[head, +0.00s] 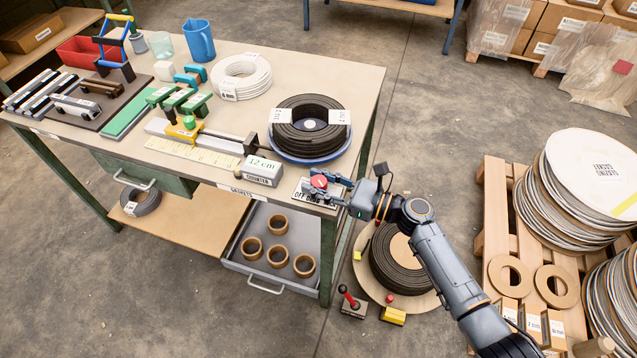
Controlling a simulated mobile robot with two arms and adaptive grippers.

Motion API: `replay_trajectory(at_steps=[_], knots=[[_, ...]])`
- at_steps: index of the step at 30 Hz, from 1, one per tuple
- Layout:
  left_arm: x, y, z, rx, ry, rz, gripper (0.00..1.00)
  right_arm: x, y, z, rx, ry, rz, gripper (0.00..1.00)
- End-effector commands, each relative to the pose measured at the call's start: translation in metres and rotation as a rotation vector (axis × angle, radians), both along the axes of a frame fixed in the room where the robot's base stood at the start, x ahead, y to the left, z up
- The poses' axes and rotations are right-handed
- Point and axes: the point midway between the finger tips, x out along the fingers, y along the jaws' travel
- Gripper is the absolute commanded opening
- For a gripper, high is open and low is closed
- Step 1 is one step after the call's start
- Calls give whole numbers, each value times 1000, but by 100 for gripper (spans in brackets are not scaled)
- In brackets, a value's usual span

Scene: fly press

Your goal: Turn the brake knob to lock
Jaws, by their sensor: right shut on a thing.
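The red brake knob (319,181) sits on a labelled plate (305,194) at the front right corner of the workbench. The plate's lettering starts with "OFF"; the rest is hidden or too small to read. My right gripper (322,184) reaches in from the right and is shut on the knob, its fingers on either side. The knob's exact turn angle cannot be told. A coil of dark hose (308,122) rests on a blue turntable (344,152) just behind the plate. My left gripper is not in view.
A grey counter box (262,171) marked "12 cm" stands left of the knob. Green-handled tools (178,100) and a white coil (240,75) lie further back. On the floor at right are another hose coil (385,265) and a loaded pallet (495,200).

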Motion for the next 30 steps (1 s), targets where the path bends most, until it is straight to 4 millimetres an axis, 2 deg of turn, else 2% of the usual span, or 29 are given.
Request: replay_trajectory(at_steps=[9,10,12,13,23,26,30], knots=[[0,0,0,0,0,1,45,0,0,-1,-2,1,0,2],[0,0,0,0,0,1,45,0,0,-1,-2,1,0,40],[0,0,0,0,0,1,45,0,0,-1,-2,1,0,54],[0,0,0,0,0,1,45,0,0,-1,-1,0,0,58],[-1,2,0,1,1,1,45,-1,-2,0,-1,0,-1,58],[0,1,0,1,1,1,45,-5,-10,-1,-1,2,-1,58],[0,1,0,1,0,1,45,-15,-33,-2,-3,3,-2,58]])
